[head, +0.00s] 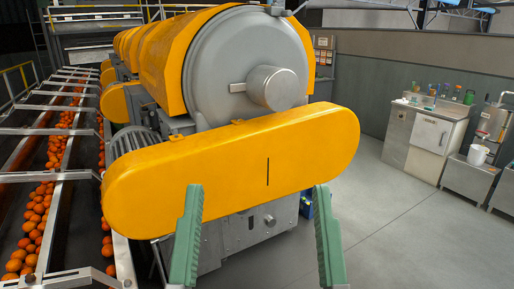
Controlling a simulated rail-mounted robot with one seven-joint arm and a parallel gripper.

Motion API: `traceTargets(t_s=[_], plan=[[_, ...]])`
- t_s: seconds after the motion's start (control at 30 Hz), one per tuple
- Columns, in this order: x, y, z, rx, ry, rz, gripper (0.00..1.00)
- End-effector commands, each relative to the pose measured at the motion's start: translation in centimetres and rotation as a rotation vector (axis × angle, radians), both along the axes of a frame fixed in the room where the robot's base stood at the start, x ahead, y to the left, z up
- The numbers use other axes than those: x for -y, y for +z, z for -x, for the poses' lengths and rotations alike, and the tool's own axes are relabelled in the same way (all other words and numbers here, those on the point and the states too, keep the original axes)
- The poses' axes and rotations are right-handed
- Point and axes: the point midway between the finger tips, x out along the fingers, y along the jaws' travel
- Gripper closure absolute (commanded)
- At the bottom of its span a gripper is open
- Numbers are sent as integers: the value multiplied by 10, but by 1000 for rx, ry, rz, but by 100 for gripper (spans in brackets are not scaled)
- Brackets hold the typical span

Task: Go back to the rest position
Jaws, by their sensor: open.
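My gripper (258,240) shows at the bottom middle of the head view. Its two green ribbed fingers are wide apart, with nothing between them. Beyond the fingers stands the citrus extractor, with a long rounded yellow guard (230,165) across its front. A dark narrow vertical slot (268,172) shows in the guard. Above it is a large grey drum end (245,60) with a protruding cylindrical hub (277,88). The fingers overlap the lower part of the guard in the picture; I cannot tell how far they are from it.
A conveyor (62,190) with many oranges and metal rails runs along the left. Open grey floor (385,235) lies to the right.

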Motion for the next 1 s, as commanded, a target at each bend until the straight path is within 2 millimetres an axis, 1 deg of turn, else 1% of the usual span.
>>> traceTargets(t_s=[0.03,0.07,0.1,0.17,0.2,0.27,0.3,0.37,0.4,0.47,0.5,0.57,0.6,0.63,0.7,0.77,0.83,0.9,1.0], plan=[[0,48,0,1,1,0,20],[0,64,0,0,2,-1,20],[-1,86,0,0,3,-1,20],[-1,119,0,0,5,-2,20],[-1,140,0,-1,6,-2,20],[-2,171,0,-1,8,-3,20],[-2,192,0,-1,9,-3,20],[-3,223,0,-2,12,-4,20],[-3,243,0,-2,14,-4,20],[-3,274,0,-2,16,-5,20],[-4,295,0,-3,17,-5,20],[-4,326,0,-3,18,-6,20],[-4,346,0,-3,20,-6,20],[-5,359,0,-3,21,-6,20],[-5,379,0,-3,23,-7,20],[-5,386,0,-3,25,-7,20],[-5,385,0,-4,25,-7,20],[-5,379,0,-5,25,-7,15],[-5,378,-1,-5,25,-7,15]])
